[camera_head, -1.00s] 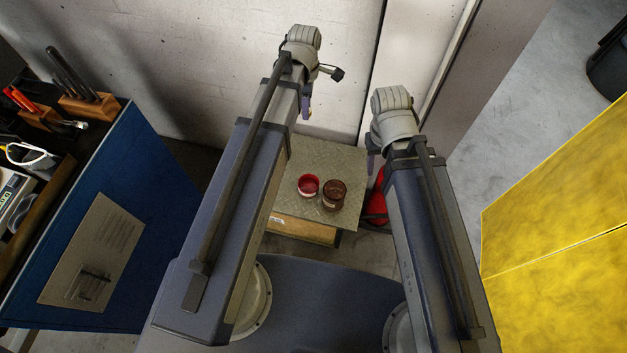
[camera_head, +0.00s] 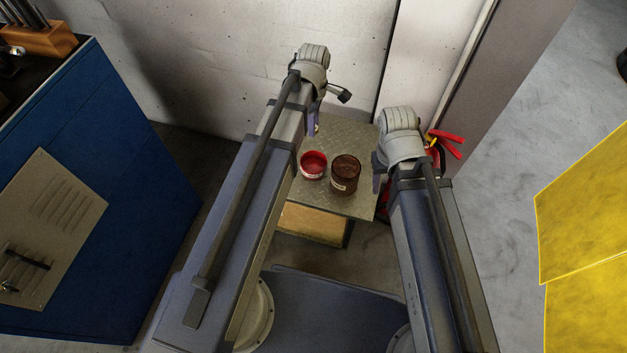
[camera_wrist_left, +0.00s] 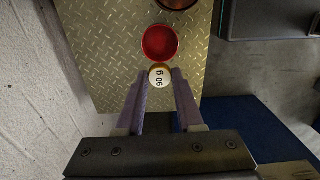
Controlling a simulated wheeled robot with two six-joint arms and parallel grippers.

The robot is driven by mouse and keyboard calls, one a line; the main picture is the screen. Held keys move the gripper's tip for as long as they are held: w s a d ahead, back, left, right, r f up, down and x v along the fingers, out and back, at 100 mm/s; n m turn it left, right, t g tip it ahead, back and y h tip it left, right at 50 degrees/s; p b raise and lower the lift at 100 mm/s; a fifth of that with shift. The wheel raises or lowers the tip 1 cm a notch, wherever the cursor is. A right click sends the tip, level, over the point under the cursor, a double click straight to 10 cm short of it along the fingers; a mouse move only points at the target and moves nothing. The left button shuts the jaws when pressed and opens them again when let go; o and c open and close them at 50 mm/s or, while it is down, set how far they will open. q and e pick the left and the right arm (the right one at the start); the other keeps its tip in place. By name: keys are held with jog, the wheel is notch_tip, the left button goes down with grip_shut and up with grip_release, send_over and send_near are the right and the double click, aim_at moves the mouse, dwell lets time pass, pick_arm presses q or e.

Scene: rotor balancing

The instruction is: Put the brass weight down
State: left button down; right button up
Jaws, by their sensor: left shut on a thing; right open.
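The brass weight (camera_wrist_left: 159,77) shows in the left wrist view as a small round pale top with printed marking and a brass rim. My left gripper (camera_wrist_left: 156,82) is shut on it, one finger on each side. The weight is over the metal tread-plate top (camera_wrist_left: 112,64), just beside a red round dish (camera_wrist_left: 160,42); I cannot tell its height. In the head view my left gripper (camera_head: 315,124) is mostly hidden behind its wrist, above the plate. My right gripper (camera_head: 379,172) is open at the plate's right edge, partly hidden by its arm.
In the head view, the red dish (camera_head: 313,164) and a brown jar (camera_head: 345,175) stand side by side on the plate. A red extinguisher (camera_head: 446,143) is behind my right arm. A blue cabinet (camera_head: 110,185) is left, yellow panels (camera_head: 585,190) right, a pale wall behind.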

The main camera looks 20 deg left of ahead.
pick_arm(q)
jog(key=b, duration=0.7)
send_over(313, 168)
notch_tip(313, 168, down, 9)
pick_arm(e)
notch_tip(313, 168, down, 9)
pick_arm(q)
notch_tip(313, 168, down, 10)
jog(key=b, duration=1)
jog(key=shift+f, duration=0.15)
pick_arm(e)
notch_tip(313, 168, down, 10)
jog(key=shift+d, duration=0.1)
jog(key=shift+f, duration=0.1)
pick_arm(q)
jog(key=c, duration=1)
grip_release()
jog(key=o, duration=0.5)
jog(key=shift+c, duration=0.2)
